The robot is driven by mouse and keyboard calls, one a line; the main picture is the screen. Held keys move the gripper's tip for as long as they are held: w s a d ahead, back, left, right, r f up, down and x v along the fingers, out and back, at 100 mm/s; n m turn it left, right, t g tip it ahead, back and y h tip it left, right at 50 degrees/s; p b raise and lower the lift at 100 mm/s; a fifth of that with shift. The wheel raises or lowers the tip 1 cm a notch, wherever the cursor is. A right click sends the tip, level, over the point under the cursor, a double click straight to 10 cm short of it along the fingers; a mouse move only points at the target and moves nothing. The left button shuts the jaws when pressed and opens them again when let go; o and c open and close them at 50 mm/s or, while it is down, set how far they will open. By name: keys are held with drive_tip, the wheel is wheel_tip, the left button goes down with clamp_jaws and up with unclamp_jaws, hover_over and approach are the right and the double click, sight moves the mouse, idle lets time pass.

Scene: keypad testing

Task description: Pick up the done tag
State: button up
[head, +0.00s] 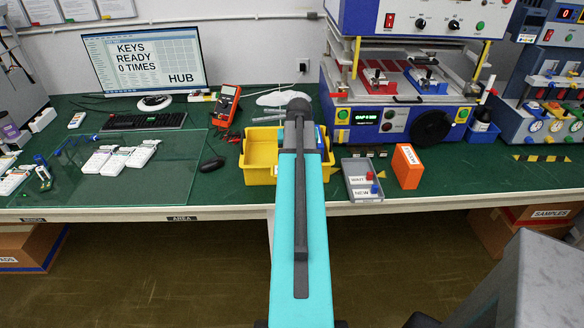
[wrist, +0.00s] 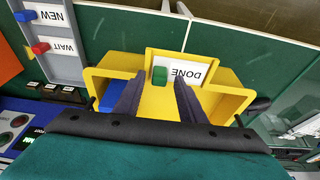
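The done tag shows in the wrist view as a white plate marked DONE (wrist: 189,71) with a small green block (wrist: 159,75) at one end. It lies at the edge of the yellow bin (wrist: 221,80), by a notch in its wall. My gripper (wrist: 160,84) is open, its two dark fingers over the bin, pointing toward the tag. The green block appears between the fingertip lines; whether the fingers reach its depth I cannot tell. In the head view my arm covers the tag and the gripper; the yellow bin (head: 261,153) shows beside it.
A grey tray (head: 362,180) holds the WAIT and NEW tags, with red and blue blocks, right of the bin. An orange box (head: 407,166) stands beside it. A blue item (wrist: 116,103) is inside the bin. Glass panel (head: 130,185) lies left.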

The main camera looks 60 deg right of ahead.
clamp_jaws()
drive_tip(key=shift+r, duration=0.15)
drive_tip(key=shift+r+b, duration=0.65)
drive_tip(key=shift+r, duration=0.9)
drive_tip(key=s+a+b, duration=0.4)
drive_tip(key=s+a, duration=0.3)
drive_tip(key=a, duration=0.1)
drive_tip(key=shift+a+r, duration=0.35)
drive_tip(key=shift+r, duration=0.05)
drive_tip(key=shift+a+b, duration=0.1)
drive_tip(key=shift+b, duration=0.45)
drive_tip(key=s+a+b, duration=0.1)
drive_tip(key=b, duration=0.3)
drive_tip(key=s+a+b, duration=0.1)
drive_tip(key=a+b, duration=0.1)
drive_tip(key=b, duration=0.2)
drive_tip(key=shift+s+a+r+b, duration=0.2)
drive_tip(key=shift+s+r+b, duration=0.15)
drive_tip(key=shift+s+b, duration=0.05)
